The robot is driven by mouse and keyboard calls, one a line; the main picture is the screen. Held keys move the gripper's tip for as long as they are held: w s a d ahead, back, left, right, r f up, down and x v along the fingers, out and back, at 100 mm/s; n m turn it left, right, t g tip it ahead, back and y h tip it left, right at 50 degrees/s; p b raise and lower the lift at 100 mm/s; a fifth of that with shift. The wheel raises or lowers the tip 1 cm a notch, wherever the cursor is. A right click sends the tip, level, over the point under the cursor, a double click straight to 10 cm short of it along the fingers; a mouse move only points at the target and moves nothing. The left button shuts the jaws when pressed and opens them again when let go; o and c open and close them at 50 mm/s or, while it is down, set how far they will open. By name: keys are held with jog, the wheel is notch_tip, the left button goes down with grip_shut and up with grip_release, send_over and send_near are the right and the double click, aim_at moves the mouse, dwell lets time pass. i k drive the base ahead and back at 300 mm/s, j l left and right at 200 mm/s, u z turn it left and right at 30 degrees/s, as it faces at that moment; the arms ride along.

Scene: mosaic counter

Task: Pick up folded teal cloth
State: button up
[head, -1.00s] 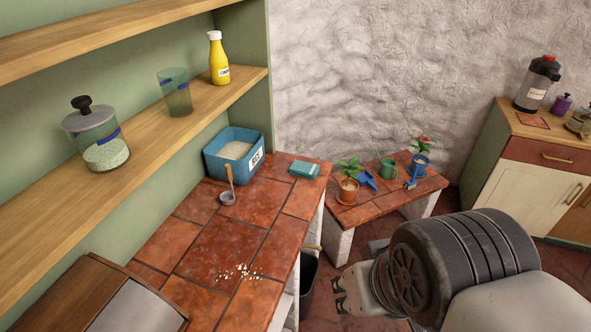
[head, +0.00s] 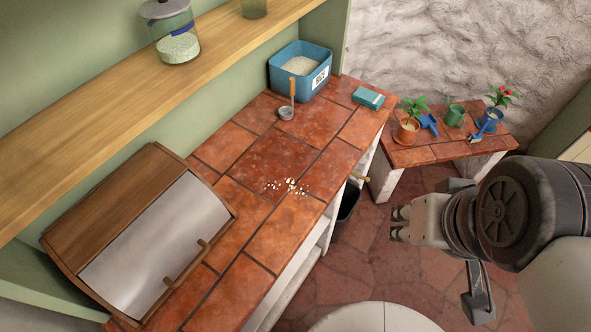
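The folded teal cloth (head: 368,97) lies flat near the far right edge of the tiled counter (head: 235,150), just right of the blue rice bin. My gripper (head: 399,224) is over the floor to the right of the counter, apart from the cloth and lower in the picture. Its fingertips point left towards the counter. They look small here, and I cannot tell for sure how far apart they are. I see nothing held between them.
The blue rice bin (head: 300,72) and a ladle (head: 287,111) stand left of the cloth. White crumbs (head: 287,187) lie mid-counter. A wooden bread box (head: 140,235) fills the near left. A low table with potted plants (head: 408,124) stands at right. A dark bucket (head: 348,201) is below the counter edge.

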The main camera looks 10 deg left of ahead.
aim_at(374, 101)
jog(key=u, duration=0.55)
jog(key=i+l+u, duration=0.4)
jog(key=l+u, duration=0.2)
jog(key=l, duration=0.2)
jog(key=i+l+u, duration=0.15)
jog(key=l+u, duration=0.15)
jog(key=l, duration=0.15)
jog(key=i+l+u, duration=0.1)
jog(key=l+u, duration=0.2)
jog(key=l, duration=0.2)
jog(key=l+u, duration=0.3)
jog(key=l, duration=0.2)
jog(key=i+l, duration=0.1)
jog(key=l, duration=0.65)
